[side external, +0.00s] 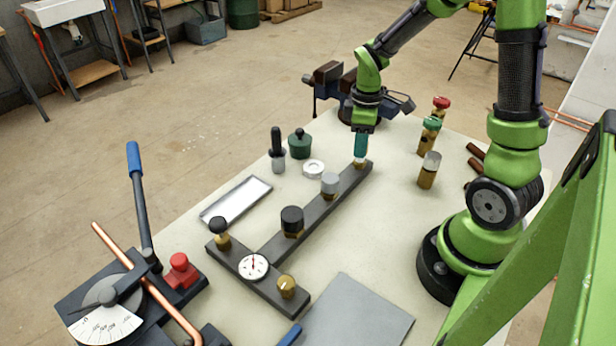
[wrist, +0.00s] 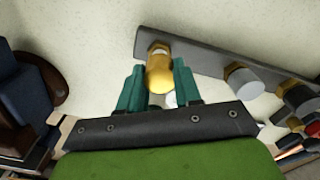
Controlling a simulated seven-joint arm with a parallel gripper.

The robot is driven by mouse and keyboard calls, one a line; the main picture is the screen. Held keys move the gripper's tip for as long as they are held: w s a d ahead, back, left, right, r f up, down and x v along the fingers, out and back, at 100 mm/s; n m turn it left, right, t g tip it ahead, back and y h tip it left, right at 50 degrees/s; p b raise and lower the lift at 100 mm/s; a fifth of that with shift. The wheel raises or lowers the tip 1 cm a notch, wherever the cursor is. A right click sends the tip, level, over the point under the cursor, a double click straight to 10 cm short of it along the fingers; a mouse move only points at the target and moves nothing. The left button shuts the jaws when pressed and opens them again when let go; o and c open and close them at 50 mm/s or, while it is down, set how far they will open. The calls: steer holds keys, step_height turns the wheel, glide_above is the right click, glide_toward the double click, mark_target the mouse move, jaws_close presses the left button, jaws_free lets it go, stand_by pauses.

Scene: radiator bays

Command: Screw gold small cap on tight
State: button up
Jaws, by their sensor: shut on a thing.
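The gold small cap (wrist: 160,76) sits between the green fingers of my gripper (wrist: 158,84) in the wrist view. My gripper (side external: 360,155) is shut on it and points down at the far end of the dark manifold bar (side external: 269,250). The cap is over the brass hex fitting (wrist: 158,47) at that end. A small light patch shows between cap and fitting; I cannot tell how far the cap is down on the thread. In the side view the fingers hide most of the cap.
Along the bar stand a grey cap (side external: 329,182), a larger black cap (side external: 292,219) and a pressure gauge (side external: 253,266). A silver tray (side external: 236,200) and a white ring (side external: 313,168) lie left of it. Several capped brass valves (side external: 428,170) stand right. A vise (side external: 335,82) is behind.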

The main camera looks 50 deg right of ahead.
steer(key=shift+f, duration=0.4)
steer(key=o, duration=1.1)
steer(key=shift+r, duration=0.1)
step_height(320, 180, up, 17)
steer(key=shift+f, duration=0.15)
